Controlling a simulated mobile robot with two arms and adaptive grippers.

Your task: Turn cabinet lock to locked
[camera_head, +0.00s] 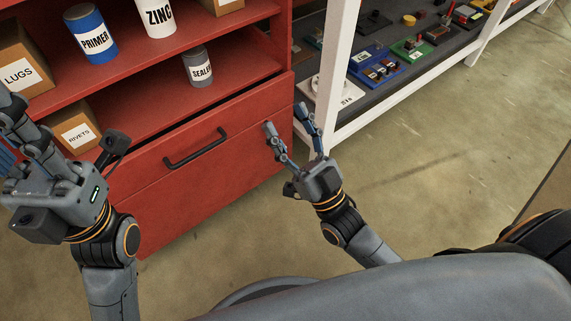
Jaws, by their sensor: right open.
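The red cabinet (140,109) stands at the left with open shelves above a drawer (225,172). The drawer front carries a black bar handle (195,150), and a dark gap runs along its top edge. I cannot make out a lock on the cabinet. My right gripper (285,117) is open and empty, its fingers spread in front of the cabinet's right corner, right of the handle. I cannot tell whether it touches the cabinet. My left gripper (12,140) is at the left edge, in front of the shelves; its fingers are partly cut off.
The shelves hold a blue PRIMER can (91,34), a ZINC can (158,16), a grey SEALER can (197,67), a LUGS box (22,62) and a RIVETS box (76,131). A white-framed bench (338,75) with small parts stands at right. The floor (450,140) right of it is clear.

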